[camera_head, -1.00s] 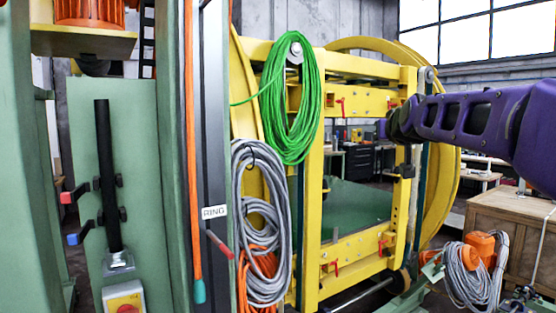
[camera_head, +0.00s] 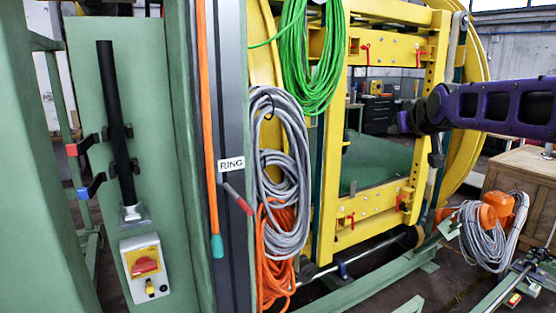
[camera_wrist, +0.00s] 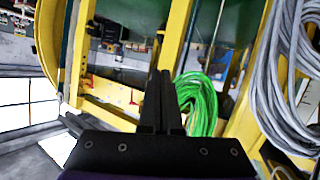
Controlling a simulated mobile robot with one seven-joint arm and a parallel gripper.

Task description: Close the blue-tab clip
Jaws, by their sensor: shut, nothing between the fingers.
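The blue-tab clip (camera_head: 90,188) is the lower of two clips on the green panel at the left in the head view. Its black arm sticks out to the left of the black vertical bar (camera_head: 108,90), with the blue tab at its outer end. The red-tab clip (camera_head: 82,146) is above it. My gripper (camera_wrist: 161,75) is in the wrist view, its two dark fingers together and empty, in front of the yellow frame and green cable. In the head view my purple arm is at the right, far from the clips.
A control box with a red switch (camera_head: 146,262) is below the bar. A grey post with an orange rod (camera_head: 206,120), a RING label and a protruding red-tipped handle (camera_head: 238,200) stands between panel and yellow frame. Green cable (camera_head: 313,60) and grey cable (camera_head: 290,190) hang there.

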